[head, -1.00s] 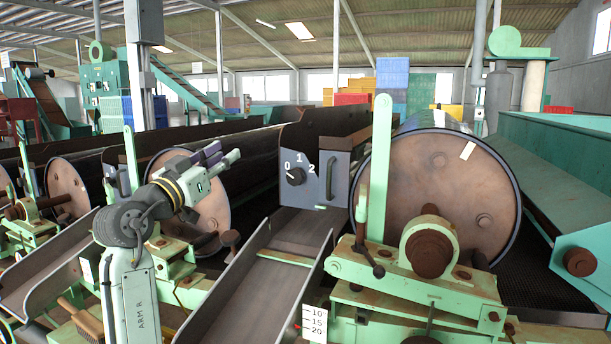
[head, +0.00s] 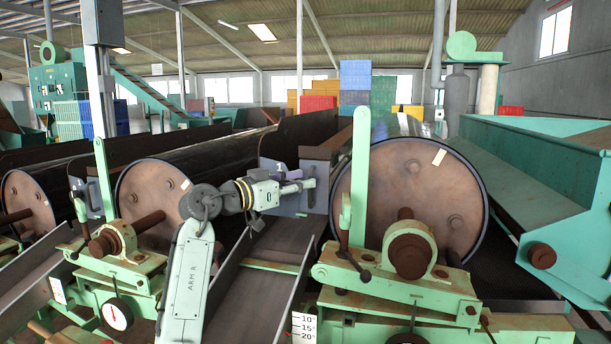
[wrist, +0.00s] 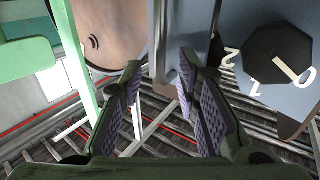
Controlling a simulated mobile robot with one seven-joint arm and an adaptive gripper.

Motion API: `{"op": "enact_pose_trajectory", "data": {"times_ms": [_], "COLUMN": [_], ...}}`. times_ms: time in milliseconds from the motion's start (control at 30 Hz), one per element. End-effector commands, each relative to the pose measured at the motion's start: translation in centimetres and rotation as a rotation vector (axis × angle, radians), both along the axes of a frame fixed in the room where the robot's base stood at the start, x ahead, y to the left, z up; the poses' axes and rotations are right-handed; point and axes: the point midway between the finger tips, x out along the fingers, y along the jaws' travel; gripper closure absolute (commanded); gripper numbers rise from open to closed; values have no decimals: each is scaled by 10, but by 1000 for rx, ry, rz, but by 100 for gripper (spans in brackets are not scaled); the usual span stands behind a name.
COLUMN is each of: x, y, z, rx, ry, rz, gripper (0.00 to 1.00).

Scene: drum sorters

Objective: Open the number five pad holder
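A blue-grey panel (head: 321,160) stands between two drums. It carries a black knob (wrist: 278,57) with white 0, 1 and 2 marks, at the right of the wrist view. A dark upright handle (wrist: 217,45) shows on the panel between knob and drum, partly behind my right finger. My gripper (wrist: 160,65) is open and empty, its purple-lined fingers apart. In the head view my gripper (head: 306,185) is in front of the panel and covers the knob. I cannot read a number five on any part, and contact with the handle is unclear.
A large drum (head: 410,200) stands right of the panel, with a green upright bar (head: 360,180) before it. Another drum (head: 150,195) is at left. A metal chute (head: 255,295) slopes below my arm. A green trough (head: 560,180) is at far right.

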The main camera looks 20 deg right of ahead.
Motion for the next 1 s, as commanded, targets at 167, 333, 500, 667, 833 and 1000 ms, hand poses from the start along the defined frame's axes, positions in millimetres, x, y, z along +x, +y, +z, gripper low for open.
{"op": "enact_pose_trajectory", "data": {"times_ms": [167, 333, 500, 667, 833, 1000], "x": [7, 9, 9, 9, 8, 7], "y": [-17, -21, -21, -20, -21, -21], "z": [1, 0, 0, 0, 1, 1], "rx": [-1, -1, -1, -1, -1, -1], "ry": [0, -1, -1, -1, -2, -3], "rz": [0, 1, 1, 1, 0, -2], "gripper": [70, 70, 70, 80, 92, 100]}}
